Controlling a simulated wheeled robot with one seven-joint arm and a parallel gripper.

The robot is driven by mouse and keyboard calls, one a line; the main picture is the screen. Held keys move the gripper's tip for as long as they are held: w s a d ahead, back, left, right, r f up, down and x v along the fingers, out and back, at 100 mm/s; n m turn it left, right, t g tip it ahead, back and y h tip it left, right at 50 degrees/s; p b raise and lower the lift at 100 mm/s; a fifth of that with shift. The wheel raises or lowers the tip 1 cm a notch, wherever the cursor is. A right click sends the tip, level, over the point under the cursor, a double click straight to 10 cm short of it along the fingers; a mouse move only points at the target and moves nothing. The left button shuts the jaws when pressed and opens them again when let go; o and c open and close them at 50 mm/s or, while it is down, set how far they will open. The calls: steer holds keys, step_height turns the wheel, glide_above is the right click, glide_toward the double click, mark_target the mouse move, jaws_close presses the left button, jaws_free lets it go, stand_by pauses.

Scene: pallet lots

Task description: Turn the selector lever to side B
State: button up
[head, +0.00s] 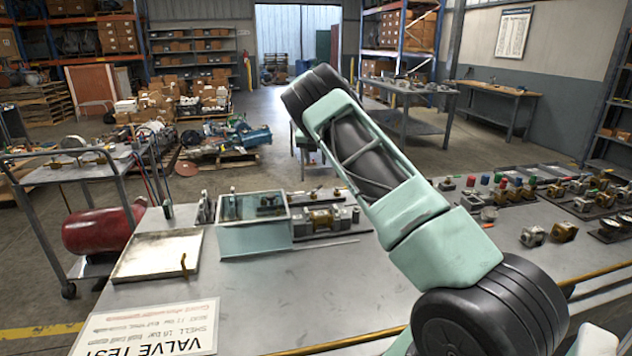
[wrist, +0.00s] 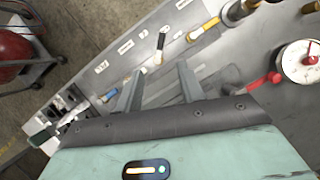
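In the wrist view, my gripper (wrist: 160,68) is open and empty, with its two grey fingers apart. Just beyond the fingertips, a black-handled lever (wrist: 161,42) with a pale base stands on a grey panel (wrist: 225,62). It is probably the selector lever, but the small white labels around it are too blurred to read, so I cannot tell which side it points to. The fingers look apart from it. In the head view, my arm crosses the bench and my gripper is not visible.
In the wrist view, a yellow handle (wrist: 203,28), a blue handle (wrist: 107,96), a red lever (wrist: 264,83) and a round gauge (wrist: 303,62) lie around the gripper. In the head view, a glass-topped box (head: 254,238) and a shallow tray (head: 158,256) stand on the bench.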

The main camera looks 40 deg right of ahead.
mark_target(318, 187)
steer(key=p+x, duration=0.2)
steer(key=x, duration=1)
steer(key=shift+f, duration=0.15)
steer(key=shift+c, duration=0.3)
